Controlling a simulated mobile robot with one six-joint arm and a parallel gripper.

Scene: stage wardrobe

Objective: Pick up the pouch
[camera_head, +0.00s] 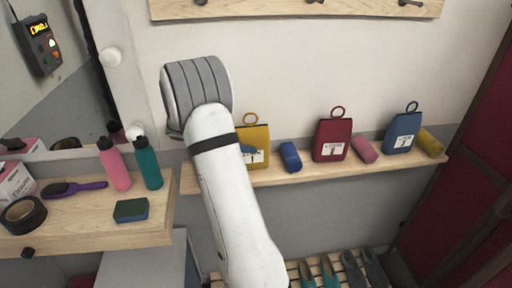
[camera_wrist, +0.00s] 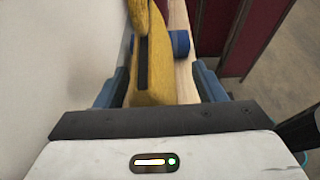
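Three pouches with a top ring and a white label stand on the wooden wall shelf: a yellow pouch (camera_head: 262,134), a red pouch (camera_head: 332,134) and a blue pouch (camera_head: 402,130). My gripper (camera_wrist: 160,86) is at the yellow pouch. In the wrist view its blue fingers are apart, one on each side of the yellow pouch (camera_wrist: 153,65), with a visible gap on the right. A blue fingertip shows in front of the yellow pouch in the head view. My arm hides the rest of the gripper and the pouch's left part there.
On the wall shelf (camera_head: 285,175), a blue roll (camera_head: 290,157), pink roll (camera_head: 364,149) and yellow roll (camera_head: 430,142) lie by the pouches. Two bottles, a brush and tape occupy the left counter (camera_head: 90,226). Pegs (camera_head: 313,2) are above; shoes (camera_head: 330,272) below.

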